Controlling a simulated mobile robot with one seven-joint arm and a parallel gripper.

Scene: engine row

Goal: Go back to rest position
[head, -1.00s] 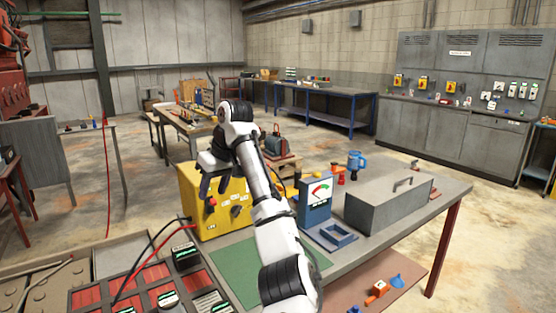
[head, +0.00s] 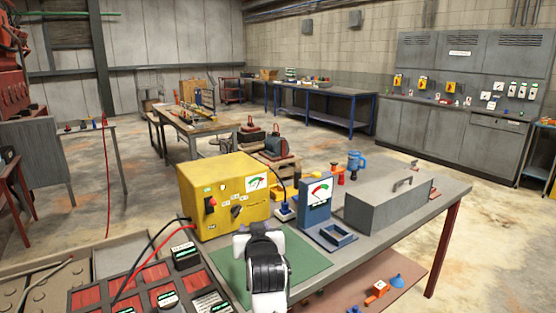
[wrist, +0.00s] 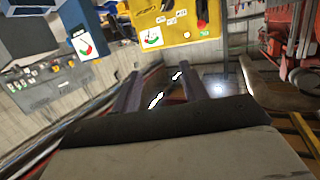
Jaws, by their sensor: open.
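My gripper shows in the wrist view (wrist: 155,92), its two fingers apart with nothing between them. In the head view only a white and black part of my arm shows at the bottom centre, over the green mat (head: 305,262); the fingers are out of sight there. The yellow box with a gauge and knobs (head: 222,222) stands on the bench behind my arm. It also shows in the wrist view (wrist: 175,15), tilted, beyond the fingertips.
A blue gauge stand (head: 316,215) and a grey lidded box (head: 385,207) stand on the bench to the right. Red and black battery cells with cables (head: 150,287) lie at the front left. A blue multimeter-like item (head: 355,163) stands behind. Open floor lies beyond the bench.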

